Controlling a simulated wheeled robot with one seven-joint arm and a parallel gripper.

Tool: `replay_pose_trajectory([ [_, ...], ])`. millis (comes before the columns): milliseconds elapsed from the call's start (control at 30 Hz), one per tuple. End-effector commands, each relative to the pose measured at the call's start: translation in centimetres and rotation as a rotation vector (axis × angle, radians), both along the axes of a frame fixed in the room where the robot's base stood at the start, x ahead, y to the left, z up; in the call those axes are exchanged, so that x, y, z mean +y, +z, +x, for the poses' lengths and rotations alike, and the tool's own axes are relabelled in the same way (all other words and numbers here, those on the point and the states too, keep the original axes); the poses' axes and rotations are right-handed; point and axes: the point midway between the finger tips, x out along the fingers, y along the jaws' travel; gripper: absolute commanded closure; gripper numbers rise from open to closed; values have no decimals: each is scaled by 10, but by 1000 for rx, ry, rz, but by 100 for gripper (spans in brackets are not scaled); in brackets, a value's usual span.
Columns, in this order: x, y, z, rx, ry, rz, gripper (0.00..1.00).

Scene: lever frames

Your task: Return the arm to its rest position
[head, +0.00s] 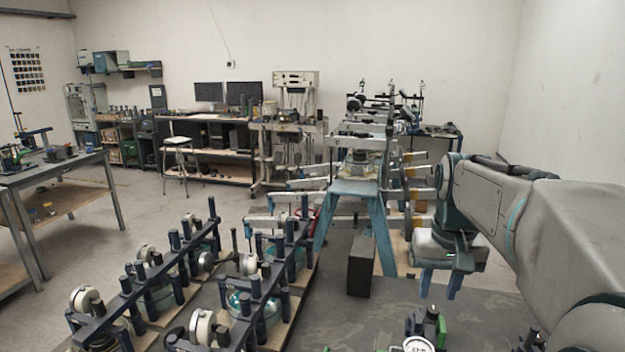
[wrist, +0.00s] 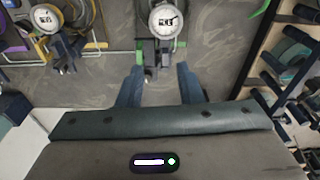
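My arm (head: 485,200) reaches in from the right side of the head view, with its wrist bent down. My gripper (head: 439,284) hangs with its fingers pointing down above the grey table. In the wrist view my gripper (wrist: 159,72) shows two blue fingers spread apart with nothing held between them. A device with a round white dial (wrist: 165,20) and a green-and-dark base lies beyond the fingertips. It appears apart from them. A white round part near the bottom of the head view (head: 418,344) may be the same device, partly cut off.
Frames of dark posts with white rollers (head: 150,285) stand at the front left. A dark upright block (head: 360,267) stands left of my gripper. A blue stand (head: 352,187) with metal levers is behind it.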

Motion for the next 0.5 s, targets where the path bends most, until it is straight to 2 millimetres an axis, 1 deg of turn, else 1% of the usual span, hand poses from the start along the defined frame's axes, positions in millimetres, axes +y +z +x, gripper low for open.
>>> replay_pose_trajectory([
  [33, 13, -5, -17, -23, 24, -4, 67],
  [200, 47, -31, -66, -103, 96, -16, 67],
  [300, 61, -49, -92, -146, 134, -21, 67],
  [400, 71, -66, -113, -179, 164, -24, 67],
  [500, 77, -78, -127, -201, 183, -26, 67],
])
